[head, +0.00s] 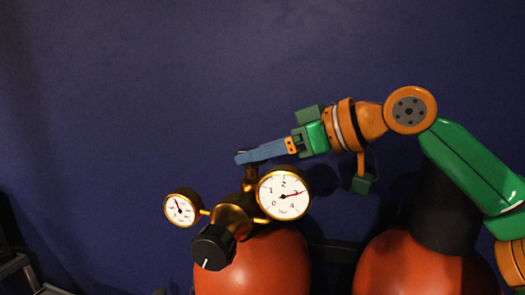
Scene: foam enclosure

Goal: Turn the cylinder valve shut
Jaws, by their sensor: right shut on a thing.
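A red gas cylinder (262,262) stands at the lower middle of the head view. A brass regulator (232,217) with a black knob (213,247) sits at its top. A small gauge (180,209) is on the left of the regulator and a larger gauge (284,193) on the right. The brass valve stem (250,178) rises between them. My right gripper (245,157) comes in from the right with blue fingers and is shut on the cylinder valve at the top of the stem. The fingers hide most of the valve handle. My left gripper is not in view.
A second red cylinder (425,268) with a dark top stands at the lower right, under my right arm. A dark frame (22,270) is at the lower left. A plain dark blue wall (150,70) fills the background. The upper left is clear.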

